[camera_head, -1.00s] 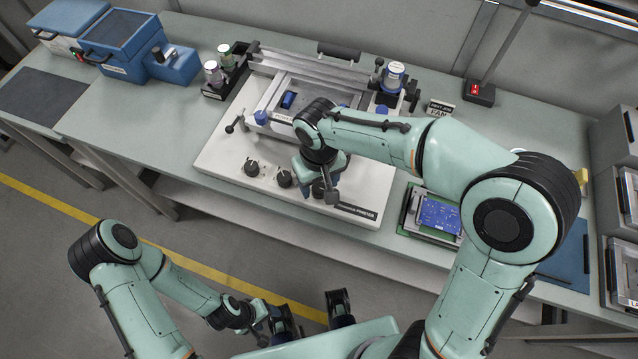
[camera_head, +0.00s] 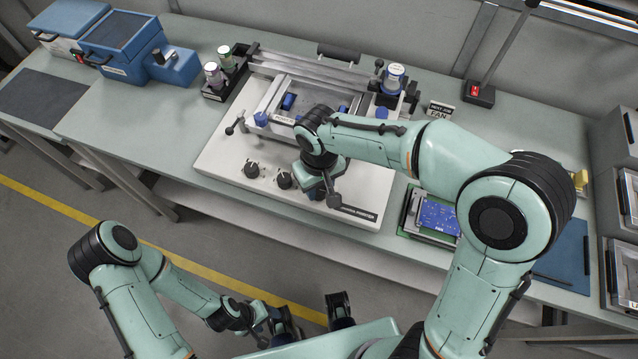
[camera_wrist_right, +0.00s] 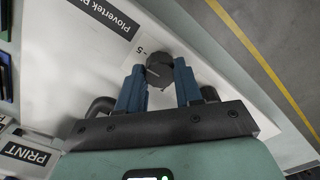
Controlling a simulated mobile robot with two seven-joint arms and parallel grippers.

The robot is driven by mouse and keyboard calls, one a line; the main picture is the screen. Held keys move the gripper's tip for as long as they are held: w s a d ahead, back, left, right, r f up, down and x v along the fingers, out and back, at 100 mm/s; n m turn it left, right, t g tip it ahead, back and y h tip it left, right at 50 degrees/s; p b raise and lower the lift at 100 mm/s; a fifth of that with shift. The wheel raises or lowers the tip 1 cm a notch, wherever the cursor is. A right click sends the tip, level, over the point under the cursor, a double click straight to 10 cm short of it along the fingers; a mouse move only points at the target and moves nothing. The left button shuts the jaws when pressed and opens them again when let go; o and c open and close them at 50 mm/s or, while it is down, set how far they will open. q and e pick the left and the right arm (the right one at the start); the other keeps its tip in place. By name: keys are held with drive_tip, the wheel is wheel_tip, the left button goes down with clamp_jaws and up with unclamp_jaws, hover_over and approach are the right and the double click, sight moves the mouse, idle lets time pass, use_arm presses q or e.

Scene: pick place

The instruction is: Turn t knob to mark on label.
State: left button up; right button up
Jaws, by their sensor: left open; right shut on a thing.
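A dark round T knob (camera_wrist_right: 160,70) sits on the white printer panel in the right wrist view. The two blue fingers of my right gripper (camera_wrist_right: 160,82) are on either side of it, shut on it. A small white label with "-5" (camera_wrist_right: 140,50) lies beside the knob; most of its scale and any mark are hidden or too small to read. In the head view my right gripper (camera_head: 318,190) is over the right part of the printer's front panel (camera_head: 225,165), hiding the gripped knob. My left gripper (camera_head: 312,314) is open and empty, below the bench front.
Two more dark knobs, one left (camera_head: 251,169) and one nearer (camera_head: 284,180), stand beside my right gripper. A "PRINT" label (camera_wrist_right: 24,153) shows in the wrist view. A blue circuit board (camera_head: 438,215) lies to the right; the printer frame (camera_head: 310,75) rises behind.

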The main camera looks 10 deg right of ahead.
sight(319, 189)
drive_tip(key=n+p, duration=0.1)
drive_tip(key=n, duration=0.3)
drive_tip(key=shift+r, duration=0.1)
use_arm(q)
drive_tip(key=shift+w+r+p, duration=0.25)
drive_tip(key=shift+r+p, duration=0.05)
drive_tip(key=shift+r, duration=0.3)
drive_tip(key=shift+w+r+p, duration=0.25)
drive_tip(key=shift+r, duration=0.35)
use_arm(e)
drive_tip(key=shift+n, duration=2.1)
drive_tip(key=o, duration=1)
drive_tip(key=shift+o, duration=0.2)
use_arm(q)
drive_tip(key=shift+w+r+p, duration=0.3)
drive_tip(key=shift+r+p, duration=0.15)
drive_tip(key=shift+r, duration=0.1)
drive_tip(key=shift+w+r+p, duration=0.25)
drive_tip(key=shift+r+p, duration=0.2)
drive_tip(key=shift+r, duration=0.05)
use_arm(e)
wheel_tip(319, 189, up, 13)
drive_tip(key=shift+r, duration=0.15)
